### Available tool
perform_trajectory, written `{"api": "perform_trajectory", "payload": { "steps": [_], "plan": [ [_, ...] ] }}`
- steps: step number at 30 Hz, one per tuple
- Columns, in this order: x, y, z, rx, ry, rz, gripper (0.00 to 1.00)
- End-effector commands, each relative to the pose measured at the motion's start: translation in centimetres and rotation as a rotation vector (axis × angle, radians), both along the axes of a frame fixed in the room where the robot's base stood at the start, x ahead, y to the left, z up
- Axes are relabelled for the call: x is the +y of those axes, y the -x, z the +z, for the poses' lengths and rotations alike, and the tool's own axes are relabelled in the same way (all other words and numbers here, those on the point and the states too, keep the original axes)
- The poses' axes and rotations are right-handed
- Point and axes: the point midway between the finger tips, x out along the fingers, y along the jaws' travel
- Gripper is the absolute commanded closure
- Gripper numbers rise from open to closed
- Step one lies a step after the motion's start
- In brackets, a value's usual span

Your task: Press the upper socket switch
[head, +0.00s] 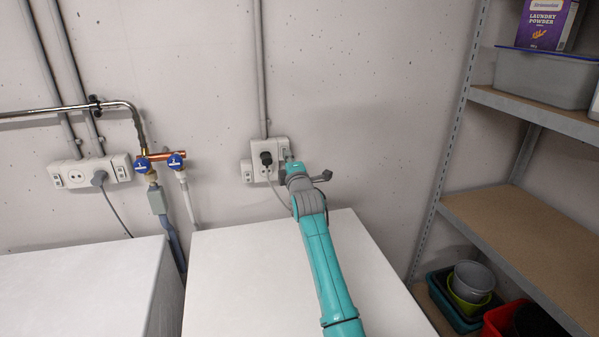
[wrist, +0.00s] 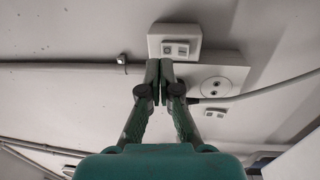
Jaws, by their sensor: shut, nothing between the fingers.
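A white wall socket unit (head: 281,146) is on the wall above the right white machine, with a black plug and grey cable in it. It has a small switch box (head: 246,171) at its lower left and switches at its upper right, partly behind my gripper. In the wrist view, a white box with two small switches (wrist: 175,48) is just beyond my fingertips, beside a round two-hole socket (wrist: 217,86). My gripper (wrist: 160,62) is shut and empty. Its tips overlap the box's lower edge in the picture; I cannot tell whether they touch.
Two white machines (head: 265,285) stand below, the left one (head: 80,290) apart by a narrow gap. Another socket unit (head: 75,175), a metal pipe and blue valves (head: 143,165) are at left. A shelf rack (head: 520,225) with bins is at right. The wall between is clear.

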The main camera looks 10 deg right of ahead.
Motion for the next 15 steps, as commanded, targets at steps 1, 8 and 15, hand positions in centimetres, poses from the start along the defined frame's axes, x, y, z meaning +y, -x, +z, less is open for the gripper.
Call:
{"api": "perform_trajectory", "payload": {
  "steps": [1,8,15],
  "plan": [
    [0.1,0.3,0.0,0.0,0.0,0.0,1.0],
    [0.0,2.7,0.2,0.001,0.0,0.0,1.0],
    [0.0,6.2,0.6,0.0,0.001,0.0,1.0]
  ]
}}
